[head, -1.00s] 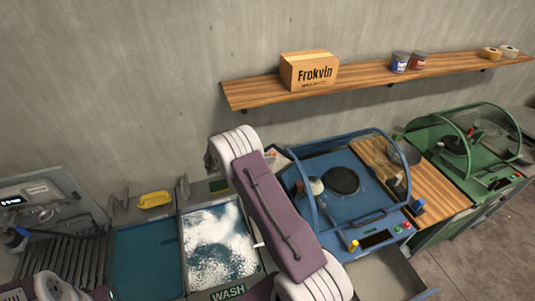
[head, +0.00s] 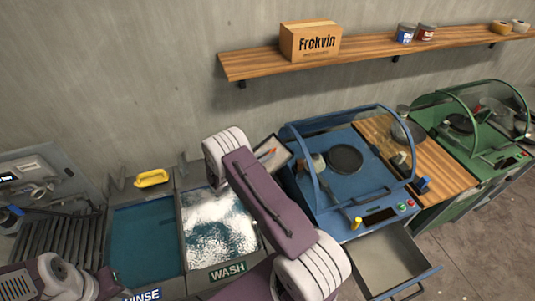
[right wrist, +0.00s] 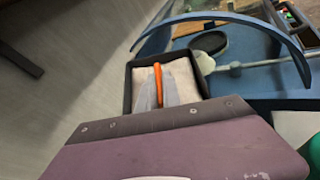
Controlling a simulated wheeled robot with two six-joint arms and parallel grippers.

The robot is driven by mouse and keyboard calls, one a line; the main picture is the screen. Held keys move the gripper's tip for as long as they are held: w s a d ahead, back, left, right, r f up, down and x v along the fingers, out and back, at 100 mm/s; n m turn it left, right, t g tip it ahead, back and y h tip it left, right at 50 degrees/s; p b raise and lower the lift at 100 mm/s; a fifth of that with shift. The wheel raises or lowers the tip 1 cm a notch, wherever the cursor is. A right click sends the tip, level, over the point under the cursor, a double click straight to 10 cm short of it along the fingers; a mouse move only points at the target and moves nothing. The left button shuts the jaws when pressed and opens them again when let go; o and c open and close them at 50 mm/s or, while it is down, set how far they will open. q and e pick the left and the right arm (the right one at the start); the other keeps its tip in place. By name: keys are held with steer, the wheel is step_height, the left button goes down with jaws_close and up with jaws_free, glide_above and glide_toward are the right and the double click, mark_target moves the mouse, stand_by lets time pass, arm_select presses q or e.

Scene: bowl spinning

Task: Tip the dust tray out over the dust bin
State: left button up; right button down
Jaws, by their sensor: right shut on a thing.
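A dark-rimmed tray (right wrist: 127,88) with a pale inside lies ahead of my right gripper (right wrist: 165,84) in the right wrist view. An orange strip (right wrist: 158,78) shows between two grey pointed pieces that look like the fingers, and the gripper appears shut on it. How it joins the tray I cannot tell. In the head view the pale tray (head: 279,159) shows beside the blue machine, partly behind my right arm, which hides the gripper. My left gripper is out of view. I cannot pick out the dust bin with certainty.
A blue machine (head: 345,190) has an open metal drawer (head: 385,262) below it. The rinse basin (head: 145,240) and foamy wash basin (head: 218,225) lie left. A wooden board (head: 435,170) and green machine (head: 480,150) stand right. A shelf (head: 380,53) crosses the wall.

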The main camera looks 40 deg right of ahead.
mark_target(268, 170)
steer(key=f+m+h+b, duration=0.1)
steer(key=b, duration=0.3)
steer(key=s+a+f+m+t+h+b, duration=0.1)
steer(key=m+h+b, duration=0.1)
steer(key=b, duration=0.2)
steer(key=s+f+m+h+b, duration=0.1)
steer(key=m+h+b, duration=0.1)
steer(key=b, duration=0.1)
steer(key=shift+a+f+t+b, duration=0.2)
steer(key=shift+t+b, duration=0.1)
steer(key=shift+b, duration=0.1)
steer(key=shift+s+r+m+h+b, duration=0.1)
steer(key=shift+m+h+b, duration=0.2)
steer(key=shift+h+b, duration=0.25)
steer(key=shift+a+r, duration=0.1)
steer(key=shift+r, duration=0.05)
stand_by(0.5)
